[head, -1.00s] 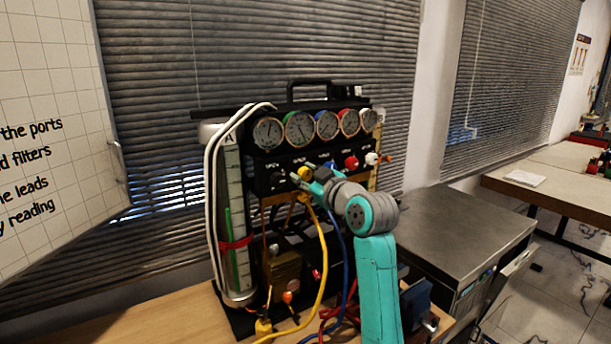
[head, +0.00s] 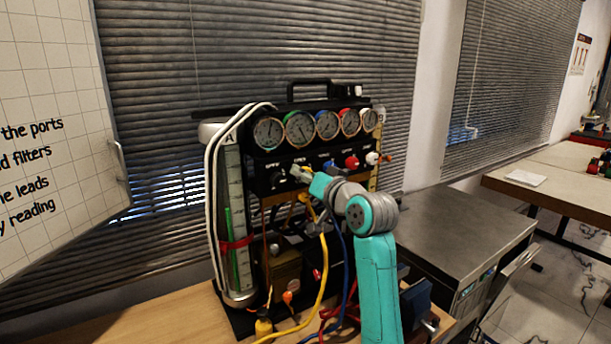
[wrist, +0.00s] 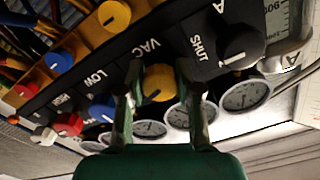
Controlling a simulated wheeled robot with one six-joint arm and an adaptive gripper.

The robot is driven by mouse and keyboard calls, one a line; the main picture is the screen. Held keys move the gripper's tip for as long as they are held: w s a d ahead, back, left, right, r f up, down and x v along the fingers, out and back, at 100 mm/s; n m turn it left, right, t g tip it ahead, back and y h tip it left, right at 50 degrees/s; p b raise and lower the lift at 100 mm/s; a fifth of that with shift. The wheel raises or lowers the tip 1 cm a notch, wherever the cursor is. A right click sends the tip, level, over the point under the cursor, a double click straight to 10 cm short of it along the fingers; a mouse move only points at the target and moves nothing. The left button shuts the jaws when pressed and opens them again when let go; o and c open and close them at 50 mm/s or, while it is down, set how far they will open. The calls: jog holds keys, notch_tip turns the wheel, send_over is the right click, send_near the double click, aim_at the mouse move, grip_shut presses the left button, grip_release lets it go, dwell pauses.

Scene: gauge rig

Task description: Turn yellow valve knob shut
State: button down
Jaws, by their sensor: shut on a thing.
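The yellow valve knob (wrist: 160,82) shows in the wrist view between my two fingers, on the black panel near the labels VAC and SHUT. My gripper (wrist: 158,88) is shut on it, one finger on each side. A small dark mark shows on the knob's face; its exact pointing is hard to read. In the head view my gripper (head: 302,175) is at the panel front, below the row of gauges, and it hides the yellow knob.
A black knob (wrist: 240,45) sits beside the yellow one. Blue (wrist: 102,108), red (wrist: 68,124) and white (wrist: 44,134) knobs are on the other side. Round gauges (head: 299,128) line the panel above. Yellow (head: 322,270) and blue (head: 346,265) hoses hang below my gripper.

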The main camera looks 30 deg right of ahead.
jog(key=shift+m, duration=1.6)
jog(key=c, duration=0.8)
grip_release()
jog(key=shift+o, duration=0.2)
jog(key=s, duration=1.2)
jog(key=shift+f, duration=0.1)
